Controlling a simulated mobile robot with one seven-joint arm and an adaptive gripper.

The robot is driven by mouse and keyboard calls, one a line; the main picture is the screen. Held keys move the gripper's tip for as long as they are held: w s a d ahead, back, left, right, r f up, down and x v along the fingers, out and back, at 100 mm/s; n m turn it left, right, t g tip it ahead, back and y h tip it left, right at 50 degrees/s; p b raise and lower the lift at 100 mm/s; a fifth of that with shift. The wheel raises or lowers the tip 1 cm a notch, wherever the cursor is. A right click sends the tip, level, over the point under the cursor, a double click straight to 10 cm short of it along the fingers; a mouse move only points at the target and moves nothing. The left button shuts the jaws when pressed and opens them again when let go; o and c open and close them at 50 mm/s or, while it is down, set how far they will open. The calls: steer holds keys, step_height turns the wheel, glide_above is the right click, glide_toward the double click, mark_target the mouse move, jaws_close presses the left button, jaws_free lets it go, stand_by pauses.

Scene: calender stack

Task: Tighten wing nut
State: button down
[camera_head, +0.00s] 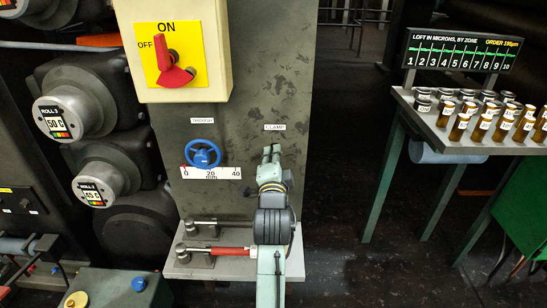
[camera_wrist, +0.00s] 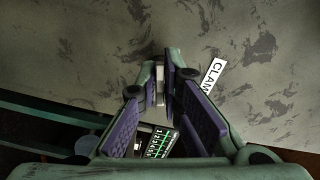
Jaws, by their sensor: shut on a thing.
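My gripper (camera_head: 271,153) is at the grey scratched panel (camera_head: 270,60), just below the "CLAMP" label (camera_head: 274,127). In the wrist view its two purple-padded fingers (camera_wrist: 167,70) are close together at the tips, beside the same label, which looks tilted. A small pale metal part, which I take for the wing nut (camera_wrist: 160,86), shows between the fingertips, and the gripper is shut on it. Most of the wing nut is hidden by the fingers. In the head view my gripper and wrist hide it completely.
Left of my gripper are a blue handwheel (camera_head: 203,153) and a millimetre scale (camera_head: 211,173). A switch box (camera_head: 184,45) with a red knob stands out above. A shelf (camera_head: 190,265) with a red-handled tool (camera_head: 230,251) is below. A table of bottles (camera_head: 425,128) stands right.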

steer(key=m+b, duration=0.1)
steer(key=m, duration=0.3)
steer(key=shift+m+b, duration=0.55)
steer(key=shift+m, duration=1.55)
steer(key=c, duration=1.8)
jaws_free()
steer(key=shift+r, duration=0.1)
steer(key=shift+o, duration=0.2)
steer(key=s, duration=0.7)
steer(key=shift+s, duration=0.3)
